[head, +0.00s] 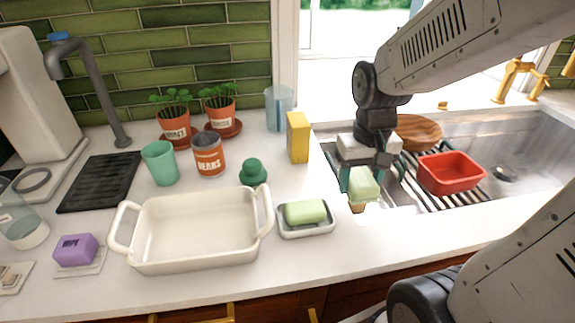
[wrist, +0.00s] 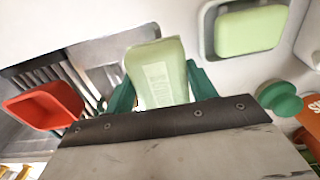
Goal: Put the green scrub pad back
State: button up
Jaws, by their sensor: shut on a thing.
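My gripper (head: 364,180) is shut on a pale green block (head: 363,190), which I take for the green scrub pad. The block hangs between the teal fingers near the left edge of the sink, apart from the counter as far as I can see. In the wrist view the block (wrist: 158,75) stands out beyond the gripper (wrist: 160,88), with a faint printed patch on its face. A similar pale green bar (head: 305,211) lies in a white dish (head: 308,232) on the counter; it also shows in the wrist view (wrist: 250,30). A tan bit shows just below the held block.
A red tub (head: 450,172) and a wooden bowl (head: 417,130) sit on the sink's rack. A yellow box (head: 298,137), green knob-like object (head: 253,172) and white baking dish (head: 195,262) stand left of the gripper. The counter front right of the white dish is clear.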

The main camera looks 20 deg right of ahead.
send_over(296, 179)
jog(key=shift+s+f, duration=0.15)
jog(key=shift+f, duration=0.65)
jog(key=shift+a, duration=0.1)
jog(key=shift+f, duration=1.75)
jog(key=shift+f, duration=0.15)
jog(key=o, duration=0.9)
